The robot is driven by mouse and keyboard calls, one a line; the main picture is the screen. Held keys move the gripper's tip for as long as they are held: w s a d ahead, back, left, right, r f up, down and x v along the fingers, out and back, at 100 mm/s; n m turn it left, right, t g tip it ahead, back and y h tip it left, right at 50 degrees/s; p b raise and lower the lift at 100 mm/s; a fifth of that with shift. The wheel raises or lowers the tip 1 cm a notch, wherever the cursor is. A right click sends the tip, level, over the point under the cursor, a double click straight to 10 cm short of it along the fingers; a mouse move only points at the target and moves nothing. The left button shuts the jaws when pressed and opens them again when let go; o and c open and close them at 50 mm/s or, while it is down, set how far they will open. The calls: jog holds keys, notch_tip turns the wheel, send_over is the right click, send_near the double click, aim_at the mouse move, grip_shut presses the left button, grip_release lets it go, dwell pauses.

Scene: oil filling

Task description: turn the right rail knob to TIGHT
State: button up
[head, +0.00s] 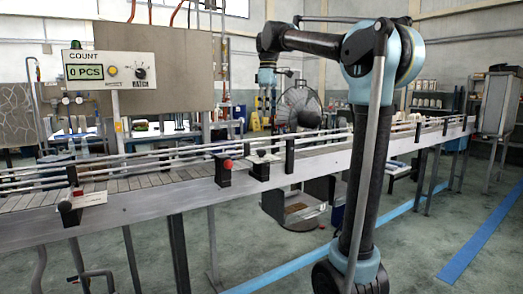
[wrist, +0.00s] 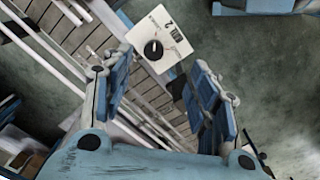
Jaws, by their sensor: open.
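In the wrist view a white label plate (wrist: 166,38) carries a round black knob (wrist: 153,49) and a printed "2"; the smaller lettering and the knob's setting are unreadable. The knob lies beyond my open, empty gripper (wrist: 160,68), between the lines of its two fingers and apart from them. In the head view my gripper (head: 266,106) points down above the conveyor, over a pale plate (head: 263,157) on a black bracket at the front rail. The knob is too small to make out there.
Guide rails (head: 160,152) run along the conveyor (head: 130,182). A red knob (head: 228,164) on a bracket sits just left of the plate. Another plate (head: 92,198) is at the far left. A count panel (head: 110,71) stands behind.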

aim_at(261, 150)
jog(key=shift+n, duration=0.6)
jog(key=a+f, duration=0.1)
jog(key=f, duration=0.4)
jog(key=w+f, duration=0.1)
jog(key=f, duration=0.4)
jog(key=a+f, duration=0.1)
jog(key=f, duration=0.4)
jog(key=shift+w+a+f, duration=0.2)
jog(key=shift+w+a, duration=0.1)
jog(key=shift+w, duration=0.1)
jog(key=c, duration=1.1)
